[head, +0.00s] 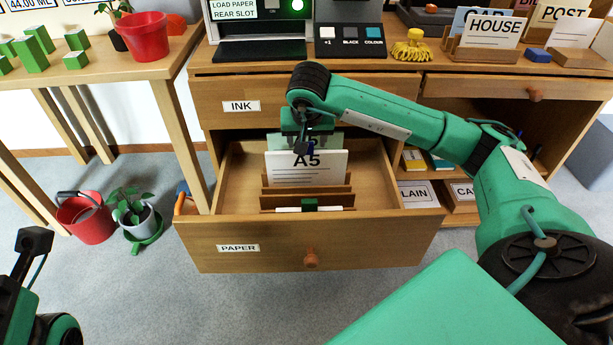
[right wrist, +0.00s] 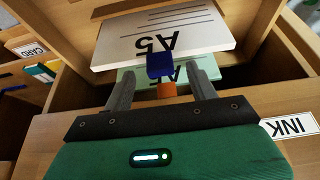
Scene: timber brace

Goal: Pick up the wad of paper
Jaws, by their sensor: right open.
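A wad of white paper marked A5 (head: 306,168) stands upright in the open paper drawer (head: 222,245). It also shows in the right wrist view (right wrist: 195,35), upside down. A pale green sheet stack (right wrist: 142,76) stands right behind it. My right gripper (head: 307,138) is over the back of the drawer, at the top edge of the papers. Its two fingers (right wrist: 163,82) are apart, with a small blue piece (right wrist: 160,65) and an orange piece (right wrist: 167,90) showing between them. I cannot tell whether they touch the paper.
The shut ink drawer (head: 225,92) is just above and behind my right gripper. Wooden dividers (head: 282,202) and a dark green tab (head: 309,204) stand in front of the A5 paper. A printer (head: 262,25) sits on top. Side shelves are at the right.

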